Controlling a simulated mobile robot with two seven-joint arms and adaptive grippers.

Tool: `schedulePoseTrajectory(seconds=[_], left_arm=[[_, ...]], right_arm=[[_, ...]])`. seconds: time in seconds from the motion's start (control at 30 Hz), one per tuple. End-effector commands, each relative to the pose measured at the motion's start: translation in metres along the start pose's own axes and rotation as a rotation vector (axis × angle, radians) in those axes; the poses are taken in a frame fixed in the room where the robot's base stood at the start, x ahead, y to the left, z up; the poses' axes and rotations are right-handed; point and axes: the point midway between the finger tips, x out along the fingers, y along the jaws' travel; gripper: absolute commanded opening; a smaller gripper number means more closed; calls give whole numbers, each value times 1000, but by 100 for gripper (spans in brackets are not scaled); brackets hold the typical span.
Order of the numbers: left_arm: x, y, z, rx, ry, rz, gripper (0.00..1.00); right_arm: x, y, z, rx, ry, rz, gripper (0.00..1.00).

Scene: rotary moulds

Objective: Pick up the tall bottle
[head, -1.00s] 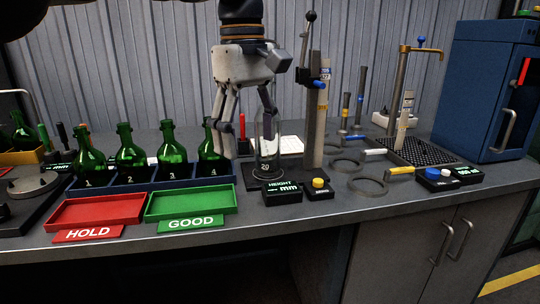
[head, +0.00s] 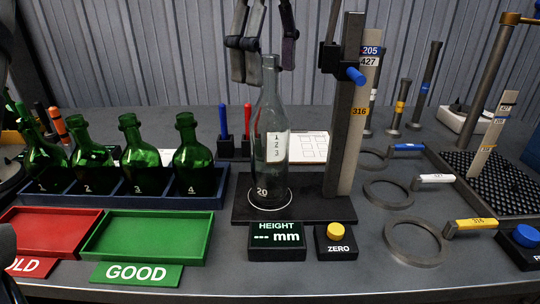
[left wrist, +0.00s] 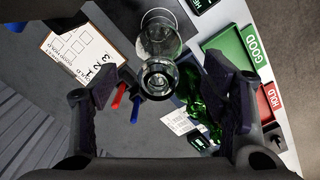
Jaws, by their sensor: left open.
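In the left wrist view, the bottle's round mouth (left wrist: 158,80) shows from above, between the two open fingers (left wrist: 165,105). I cannot tell whether a finger touches the bottle. My right gripper is not in view.
The gauge's column (head: 346,120) stands close right of the bottle. Several green bottles (head: 194,158) sit in a blue rack at left. In front are a green GOOD tray (head: 150,238) and a red HOLD tray (head: 45,230). Ring gauges (head: 414,242) lie at right.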

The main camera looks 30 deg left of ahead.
Motion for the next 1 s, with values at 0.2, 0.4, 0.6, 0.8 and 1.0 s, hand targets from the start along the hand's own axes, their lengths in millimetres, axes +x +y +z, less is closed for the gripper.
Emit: schedulePoseTrajectory(seconds=[0.2,0.4,0.6,0.8,1.0], left_arm=[[40,-1,-1,3,-3,-4,68],[56,0,-1,0,-1,1,68],[56,0,-1,0,0,1,54],[56,0,-1,0,0,0,9],[56,0,-1,0,0,0,0]], right_arm=[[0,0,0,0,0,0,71],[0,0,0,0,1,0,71],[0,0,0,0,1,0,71],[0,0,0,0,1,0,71],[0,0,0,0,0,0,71]])
